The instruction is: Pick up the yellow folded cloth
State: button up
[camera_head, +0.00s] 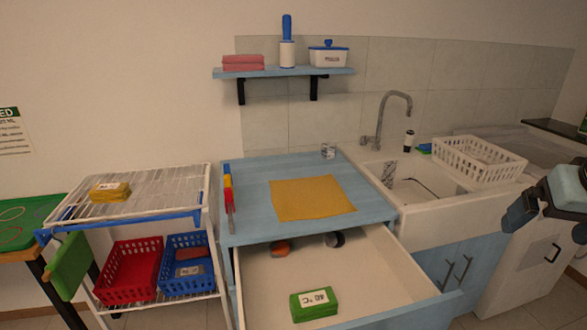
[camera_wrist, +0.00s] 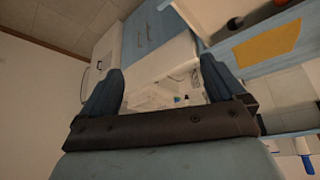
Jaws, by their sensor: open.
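A yellow folded cloth (camera_head: 110,192) with a white label lies on top of the white wire rack at the left of the head view. A second yellow cloth (camera_head: 312,198) lies flat and spread out on the blue countertop; it also shows in the wrist view (camera_wrist: 268,48). My gripper (camera_head: 522,210) is at the right edge of the head view, in front of the sink side and far from the folded cloth. In the wrist view my gripper (camera_wrist: 160,75) has its two dark fingers wide apart with nothing between them. The folded cloth cannot be made out in the wrist view.
The wire rack (camera_head: 150,185) holds red (camera_head: 130,270) and blue (camera_head: 188,264) baskets below. An open drawer (camera_head: 375,268) with a green folded cloth (camera_head: 314,304) juts out under the counter. A white basket (camera_head: 478,160) sits by the sink (camera_head: 425,193). A shelf (camera_head: 280,72) hangs above.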

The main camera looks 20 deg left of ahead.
aim_at(119, 192)
jog(key=z, duration=1.55)
jog(key=i, duration=0.1)
jog(key=u, duration=3.15)
jog(key=k, duration=0.65)
jog(key=u, duration=0.55)
jog(key=i, duration=0.6)
jog(key=u, duration=0.5)
jog(key=i, duration=0.75)
jog(key=u, duration=0.6)
